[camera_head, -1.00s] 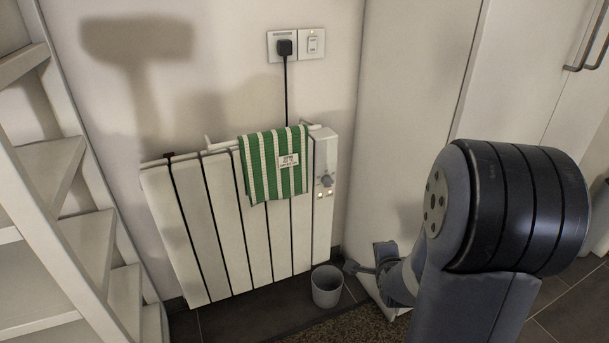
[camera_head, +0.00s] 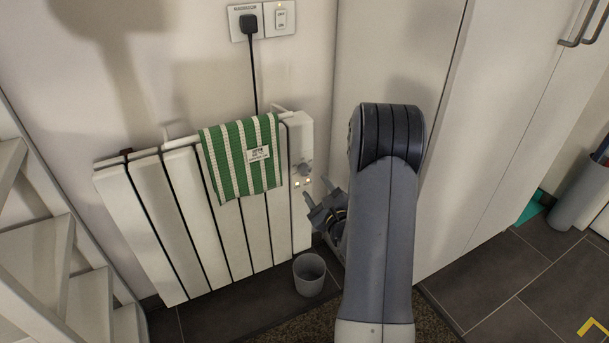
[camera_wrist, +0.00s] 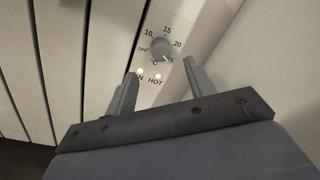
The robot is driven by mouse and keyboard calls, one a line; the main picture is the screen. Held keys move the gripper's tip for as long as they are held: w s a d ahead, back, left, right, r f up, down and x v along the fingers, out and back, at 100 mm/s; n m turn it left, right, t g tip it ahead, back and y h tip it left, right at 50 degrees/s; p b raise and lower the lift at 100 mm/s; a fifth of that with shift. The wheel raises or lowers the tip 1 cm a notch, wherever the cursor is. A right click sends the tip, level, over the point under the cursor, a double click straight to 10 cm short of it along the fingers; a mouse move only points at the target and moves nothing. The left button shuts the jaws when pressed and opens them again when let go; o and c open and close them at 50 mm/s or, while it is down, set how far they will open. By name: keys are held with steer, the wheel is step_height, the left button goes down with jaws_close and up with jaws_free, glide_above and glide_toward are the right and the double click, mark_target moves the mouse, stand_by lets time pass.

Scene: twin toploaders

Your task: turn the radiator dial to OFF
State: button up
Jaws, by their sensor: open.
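The radiator dial (camera_head: 304,170) is a small grey round knob on the white control panel at the radiator's right end. In the wrist view the dial (camera_wrist: 160,49) stands inside a printed scale with OFF at left, then 10, 15 and 20. Its pale pointer mark seems to face lower right, away from OFF. My gripper (camera_head: 317,190) is open, just right of and below the dial. In the wrist view my gripper's fingers (camera_wrist: 159,72) stand apart, below the dial, with nothing between them. They do not appear to touch it.
The white radiator (camera_head: 185,215) carries a green-striped towel (camera_head: 242,158) left of the dial. A grey bin (camera_head: 309,275) stands on the floor below. A tall white cabinet (camera_head: 450,170) stands close at right. A plug (camera_head: 249,24) is in the wall above.

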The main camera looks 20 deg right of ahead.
mark_target(306, 173)
steer(key=w+b, duration=0.1)
steer(key=w, duration=0.6)
steer(key=shift+w+d+b, duration=0.2)
steer(key=shift+w+b, duration=0.1)
steer(key=shift+b, duration=0.1)
steer(key=c, duration=1)
